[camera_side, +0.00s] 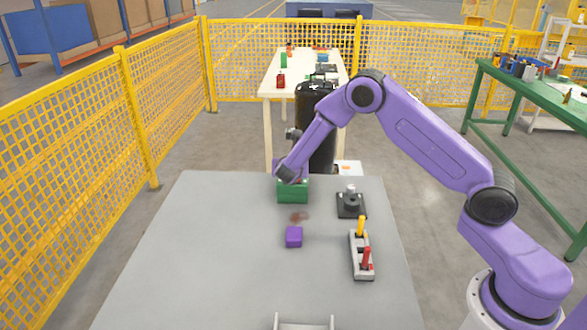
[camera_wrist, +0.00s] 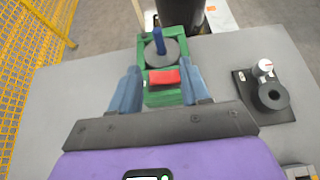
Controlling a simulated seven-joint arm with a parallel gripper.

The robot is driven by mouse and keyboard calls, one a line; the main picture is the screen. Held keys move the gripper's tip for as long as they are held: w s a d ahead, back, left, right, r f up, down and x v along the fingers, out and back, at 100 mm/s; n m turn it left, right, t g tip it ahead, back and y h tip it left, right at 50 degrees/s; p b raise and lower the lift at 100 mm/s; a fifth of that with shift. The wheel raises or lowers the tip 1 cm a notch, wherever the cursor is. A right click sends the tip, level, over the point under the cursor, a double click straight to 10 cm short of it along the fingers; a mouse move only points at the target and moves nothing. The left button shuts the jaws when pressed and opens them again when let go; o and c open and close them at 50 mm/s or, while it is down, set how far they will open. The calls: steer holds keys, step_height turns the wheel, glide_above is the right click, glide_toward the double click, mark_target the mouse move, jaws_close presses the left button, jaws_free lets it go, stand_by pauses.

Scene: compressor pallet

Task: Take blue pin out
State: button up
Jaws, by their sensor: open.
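The blue pin (camera_wrist: 158,41) stands upright in a round grey disc (camera_wrist: 170,55) on a green block (camera_wrist: 145,58) in the wrist view. A red piece (camera_wrist: 164,77) lies on the near part of the block. My gripper (camera_wrist: 160,65) is open and empty; its two fingers reach down on either side of the block, short of the pin. Contact cannot be told. In the side view, my gripper (camera_side: 291,179) is at the green block (camera_side: 292,194) near the table's far edge. The pin is hidden there.
A black fixture (camera_side: 351,208) with a round grey part stands right of the block. A grey holder (camera_side: 362,265) with a yellow and a red pin is nearer. A purple cube (camera_side: 293,237) sits on the grey table (camera_side: 210,240), whose left side is clear.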

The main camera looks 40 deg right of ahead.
steer(key=x, duration=1.1)
steer(key=shift+w+d+r, duration=0.1)
steer(key=shift+w+d, duration=0.2)
steer(key=shift+w, duration=0.05)
jaws_close()
